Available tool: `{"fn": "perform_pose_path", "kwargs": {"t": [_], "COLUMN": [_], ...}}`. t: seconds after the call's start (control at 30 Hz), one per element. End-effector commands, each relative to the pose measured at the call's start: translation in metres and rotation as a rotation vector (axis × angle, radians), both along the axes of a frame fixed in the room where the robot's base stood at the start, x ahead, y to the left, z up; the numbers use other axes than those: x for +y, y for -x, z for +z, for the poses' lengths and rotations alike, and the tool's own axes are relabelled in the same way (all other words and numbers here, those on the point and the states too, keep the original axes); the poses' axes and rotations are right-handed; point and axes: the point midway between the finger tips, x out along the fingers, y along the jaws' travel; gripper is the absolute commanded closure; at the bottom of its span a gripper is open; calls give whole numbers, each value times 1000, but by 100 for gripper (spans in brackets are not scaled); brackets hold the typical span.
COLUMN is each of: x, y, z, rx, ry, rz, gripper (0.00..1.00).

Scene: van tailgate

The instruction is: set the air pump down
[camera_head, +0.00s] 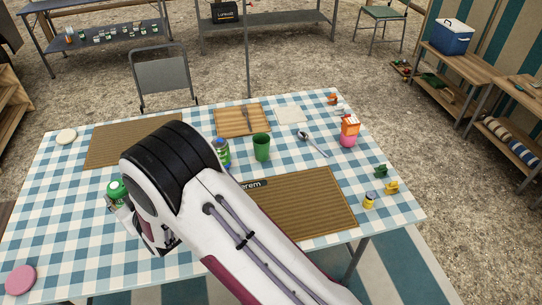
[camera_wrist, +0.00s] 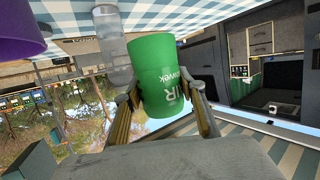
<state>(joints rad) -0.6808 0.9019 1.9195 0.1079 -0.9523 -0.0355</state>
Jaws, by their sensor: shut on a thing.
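The air pump, a green cylinder with white lettering (camera_wrist: 160,68), is between the two fingers of my gripper (camera_wrist: 166,102) in the wrist view. The fingers are shut on its sides. In the head view, the green pump (camera_head: 116,188) shows at the left, at the end of my arm, over the left part of the checked table (camera_head: 60,235). My gripper (camera_head: 122,203) is partly hidden there by my own wrist. I cannot tell whether the pump's base touches the cloth.
A green cup (camera_head: 262,147) and a jar (camera_head: 223,150) stand mid-table. Brown mats (camera_head: 310,200) lie front right and back left. A pink disc (camera_head: 21,280) lies at the front left corner. A clear container (camera_wrist: 114,60) is behind the pump. Bare cloth surrounds my gripper.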

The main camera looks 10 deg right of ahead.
Motion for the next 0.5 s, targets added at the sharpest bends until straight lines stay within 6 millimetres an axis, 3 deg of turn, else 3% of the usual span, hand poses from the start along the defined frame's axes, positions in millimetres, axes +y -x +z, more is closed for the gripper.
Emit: {"fn": "perform_pose_path", "kwargs": {"t": [0.5], "x": [0], "y": [-1], "z": [52], "rx": [-4], "ry": [-3], "rz": [0], "gripper": [90]}}
